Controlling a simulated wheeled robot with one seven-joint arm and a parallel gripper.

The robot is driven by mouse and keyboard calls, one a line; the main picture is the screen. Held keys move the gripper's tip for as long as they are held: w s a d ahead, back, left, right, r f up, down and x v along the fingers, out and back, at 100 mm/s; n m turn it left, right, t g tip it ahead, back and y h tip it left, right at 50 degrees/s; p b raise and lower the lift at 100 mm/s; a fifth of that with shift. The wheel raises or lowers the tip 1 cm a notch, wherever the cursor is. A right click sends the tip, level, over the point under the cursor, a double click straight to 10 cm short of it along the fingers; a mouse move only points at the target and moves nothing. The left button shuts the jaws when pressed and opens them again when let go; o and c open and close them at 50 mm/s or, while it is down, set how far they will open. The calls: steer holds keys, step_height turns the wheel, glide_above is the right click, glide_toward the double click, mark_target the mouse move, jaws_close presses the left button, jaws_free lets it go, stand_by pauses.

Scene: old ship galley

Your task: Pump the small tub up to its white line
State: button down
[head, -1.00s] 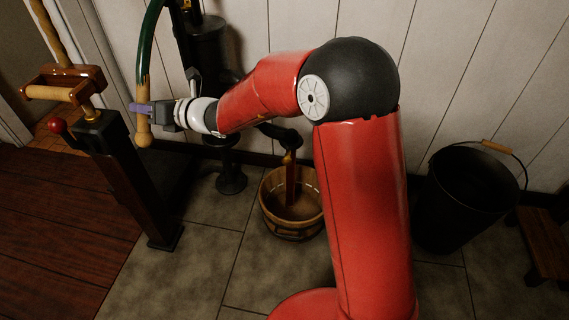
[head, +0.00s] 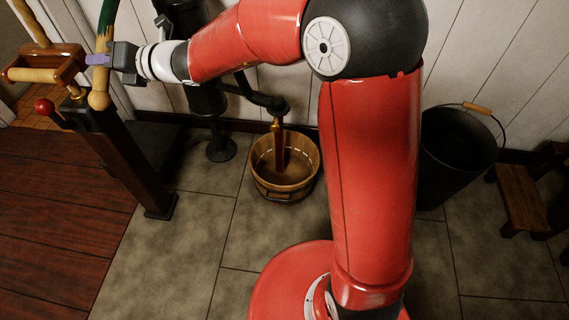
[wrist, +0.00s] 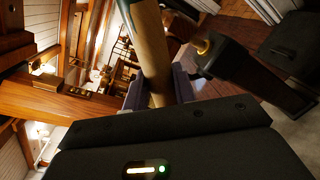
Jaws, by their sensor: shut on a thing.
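The small wooden tub (head: 262,182) stands on the tiles under the spout (head: 272,102) of the black pump (head: 207,100). A pale dashed line shows on its inside wall. A brown-red upright strip runs from the spout into the tub; I cannot tell if it is water. The water level is unclear. The pump handle has a green upper part and a pale wooden grip (head: 100,93) with a rounded end. My gripper (head: 97,60) is shut on this grip, above its end. The wrist view shows the grip (wrist: 152,50) between my fingers (wrist: 157,92).
A dark post (head: 130,165) with a red knob (head: 44,106) and a wooden crosspiece (head: 42,74) stands close to the handle's left. A black bucket (head: 458,150) and a small wooden stool (head: 522,200) are on the right. Tiles before the tub are clear.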

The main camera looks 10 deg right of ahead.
steer(key=shift+r, duration=0.25)
